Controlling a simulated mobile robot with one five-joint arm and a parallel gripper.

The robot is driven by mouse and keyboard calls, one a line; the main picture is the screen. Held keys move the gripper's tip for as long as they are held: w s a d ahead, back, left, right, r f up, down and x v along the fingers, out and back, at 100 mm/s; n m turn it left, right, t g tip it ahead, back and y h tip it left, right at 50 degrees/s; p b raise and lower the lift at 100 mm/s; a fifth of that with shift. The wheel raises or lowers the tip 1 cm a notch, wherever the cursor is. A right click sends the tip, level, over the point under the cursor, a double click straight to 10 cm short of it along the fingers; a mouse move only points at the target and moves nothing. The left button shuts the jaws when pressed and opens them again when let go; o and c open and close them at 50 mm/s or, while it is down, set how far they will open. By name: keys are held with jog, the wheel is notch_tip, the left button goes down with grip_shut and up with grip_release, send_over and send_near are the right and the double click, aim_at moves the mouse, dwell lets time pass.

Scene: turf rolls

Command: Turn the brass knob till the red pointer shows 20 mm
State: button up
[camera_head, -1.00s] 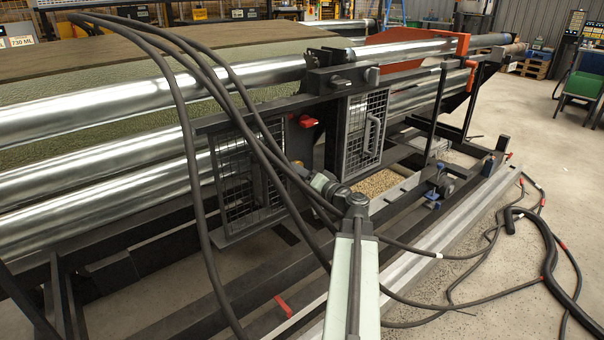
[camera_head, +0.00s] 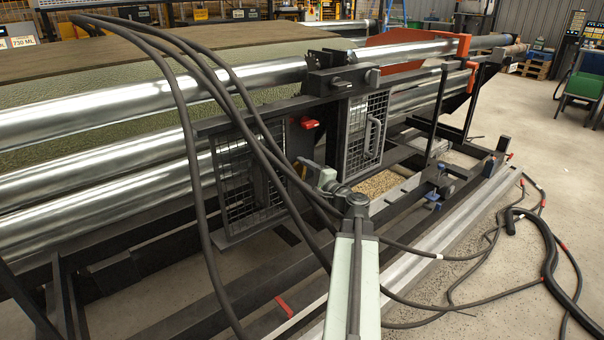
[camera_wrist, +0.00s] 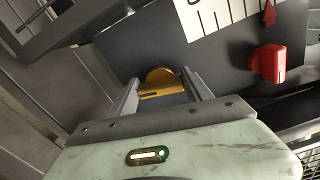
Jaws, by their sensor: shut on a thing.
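In the wrist view the brass knob (camera_wrist: 160,79) sits on a dark panel, between the two fingers of my gripper (camera_wrist: 158,86). My gripper is shut on it. Above and to the right is a white scale plate (camera_wrist: 225,14) with black marks, partly cut off by the top edge. The red pointer (camera_wrist: 269,14) stands at the right part of the scale. The numbers are cut off, so I cannot read its value. In the head view my arm reaches toward the machine frame, and the knob and gripper tips cannot be made out.
A red knob (camera_wrist: 269,63) stands on the same panel, right of the brass knob. In the head view, mesh guards (camera_head: 366,135), long steel rollers (camera_head: 90,110) and hanging black hoses (camera_head: 190,150) surround the arm.

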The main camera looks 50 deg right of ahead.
jog(key=m, duration=0.4)
jog(key=shift+r, duration=0.1)
jog(key=shift+d+m, duration=0.1)
jog(key=shift+m, duration=1.7)
jog(key=shift+m, duration=0.3)
jog(key=shift+s, duration=0.1)
jog(key=o, duration=1.4)
jog(key=shift+c, duration=0.2)
